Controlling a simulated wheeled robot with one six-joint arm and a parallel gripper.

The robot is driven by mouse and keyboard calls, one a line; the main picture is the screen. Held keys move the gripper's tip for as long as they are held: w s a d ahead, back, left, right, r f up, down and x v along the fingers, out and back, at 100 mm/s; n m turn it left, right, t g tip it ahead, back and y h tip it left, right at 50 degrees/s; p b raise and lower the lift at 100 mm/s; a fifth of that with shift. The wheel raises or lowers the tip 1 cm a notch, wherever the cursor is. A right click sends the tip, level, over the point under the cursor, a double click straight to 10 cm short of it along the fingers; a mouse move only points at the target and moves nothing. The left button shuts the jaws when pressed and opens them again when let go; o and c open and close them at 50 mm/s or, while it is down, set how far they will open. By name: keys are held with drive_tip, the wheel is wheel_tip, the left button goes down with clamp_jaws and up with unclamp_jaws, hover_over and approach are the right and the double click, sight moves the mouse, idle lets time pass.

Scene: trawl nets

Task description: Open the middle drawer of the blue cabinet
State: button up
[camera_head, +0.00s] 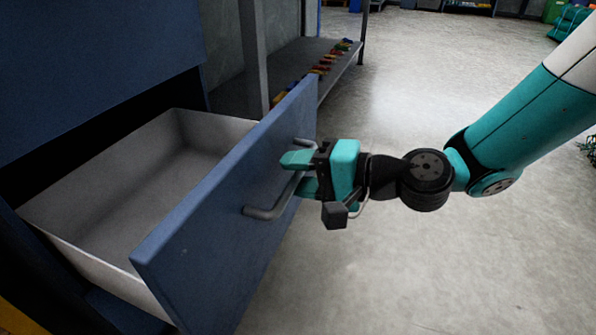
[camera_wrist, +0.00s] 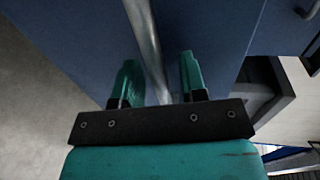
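The blue cabinet (camera_head: 90,45) stands at the left in the head view. One of its drawers is pulled well out, showing an empty pale grey inside (camera_head: 150,160) behind its blue front (camera_head: 215,235). A blue front is seen above it; I cannot confirm from this view that it is the middle drawer. A grey metal bar handle (camera_head: 262,213) is on the drawer front. My gripper (camera_head: 299,174) is at the handle, its teal fingers on either side of the bar. In the wrist view the handle (camera_wrist: 146,35) runs between the open fingers (camera_wrist: 160,80), with a gap beside the right finger.
A grey shelf rack (camera_head: 330,75) with small coloured items stands behind the drawer. The concrete floor (camera_head: 430,270) to the right of the drawer is clear. In the wrist view another handle (camera_wrist: 305,10) shows at the top right.

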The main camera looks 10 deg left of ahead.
drive_tip(key=p+v, duration=0.5)
drive_tip(key=v, duration=1.2)
drive_tip(key=shift+d, duration=0.25)
drive_tip(key=s+d+r+n+g+h+p, duration=0.1)
drive_tip(key=s+d+r+n+h+p, duration=0.25)
drive_tip(key=s+r+h+p, duration=0.35)
drive_tip(key=s+d+r+n+g+h+p, duration=0.1)
drive_tip(key=s+d+r+n+h+p, duration=0.2)
drive_tip(key=s+r+n, duration=0.4)
wheel_tip(320, 180, up, 39)
drive_tip(key=m+h+p, duration=0.1)
drive_tip(key=m+p, duration=0.1)
drive_tip(key=p, duration=3.5)
drive_tip(key=shift+w, duration=0.45)
drive_tip(key=shift+s+a+f, duration=0.1)
drive_tip(key=shift+f, duration=0.1)
